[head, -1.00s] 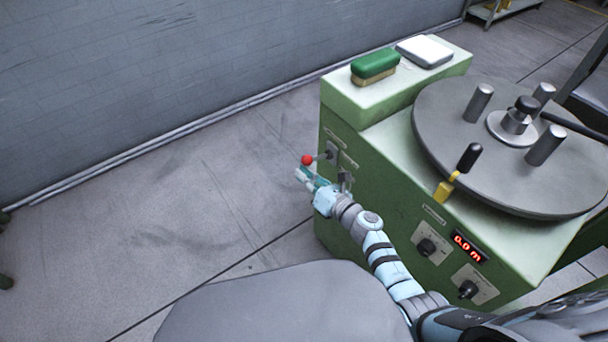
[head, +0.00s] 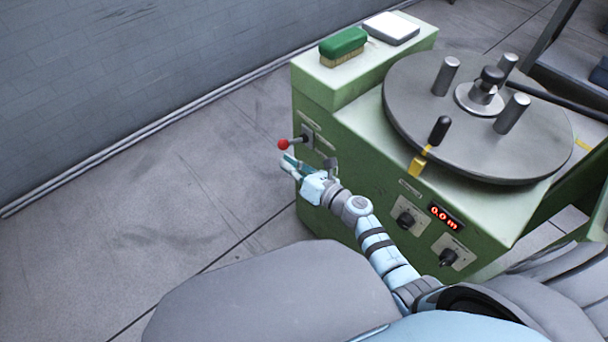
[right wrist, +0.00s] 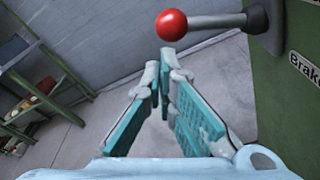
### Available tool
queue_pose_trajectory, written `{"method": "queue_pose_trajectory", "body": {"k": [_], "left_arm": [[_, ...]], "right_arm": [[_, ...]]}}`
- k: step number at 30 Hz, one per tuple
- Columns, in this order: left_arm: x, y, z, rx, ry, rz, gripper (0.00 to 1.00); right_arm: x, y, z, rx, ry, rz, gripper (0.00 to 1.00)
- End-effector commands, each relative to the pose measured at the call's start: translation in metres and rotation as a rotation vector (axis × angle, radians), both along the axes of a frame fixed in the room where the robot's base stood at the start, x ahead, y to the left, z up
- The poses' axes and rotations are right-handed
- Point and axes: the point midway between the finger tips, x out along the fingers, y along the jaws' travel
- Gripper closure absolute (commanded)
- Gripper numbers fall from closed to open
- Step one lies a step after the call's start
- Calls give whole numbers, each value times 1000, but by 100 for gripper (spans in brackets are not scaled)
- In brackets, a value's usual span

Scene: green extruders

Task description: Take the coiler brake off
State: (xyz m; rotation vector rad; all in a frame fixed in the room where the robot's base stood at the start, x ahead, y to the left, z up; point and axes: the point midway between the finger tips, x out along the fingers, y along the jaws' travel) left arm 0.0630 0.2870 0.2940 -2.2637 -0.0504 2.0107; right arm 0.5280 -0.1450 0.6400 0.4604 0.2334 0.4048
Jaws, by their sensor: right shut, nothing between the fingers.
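The coiler brake is a short grey lever with a red ball knob (head: 283,144) on the left end of the green machine (head: 345,205). In the right wrist view the red knob (right wrist: 172,25) is at the top, its grey lever (right wrist: 216,21) running right to a pivot beside a "Brake" label (right wrist: 304,72). My right gripper (head: 287,161) is just below the knob in the head view. In the right wrist view its teal fingers (right wrist: 165,72) meet at the tips, empty, with the knob beyond them and apart. My left gripper is not in view.
A grey turntable (head: 420,130) with upright pegs tops the machine. A green brush (head: 343,43) and a white pad (head: 391,28) lie on its raised end. Knobs and a red "0.0 m" display (head: 446,216) face front. The floor left of the machine is clear.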

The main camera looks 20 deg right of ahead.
Motion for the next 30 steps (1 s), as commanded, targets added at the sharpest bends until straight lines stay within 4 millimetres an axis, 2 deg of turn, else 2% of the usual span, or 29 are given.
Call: {"method": "queue_pose_trajectory", "body": {"k": [6, 12, 17, 30], "left_arm": [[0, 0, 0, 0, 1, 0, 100], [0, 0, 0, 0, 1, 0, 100], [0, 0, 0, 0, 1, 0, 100], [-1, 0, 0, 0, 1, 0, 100]], "right_arm": [[-46, -22, 5, -3, 2, 1, 100], [-75, -35, 10, 0, 3, 1, 100], [-83, -39, 11, 2, 1, 1, 100], [-82, -39, 11, 1, 1, 0, 100]]}}
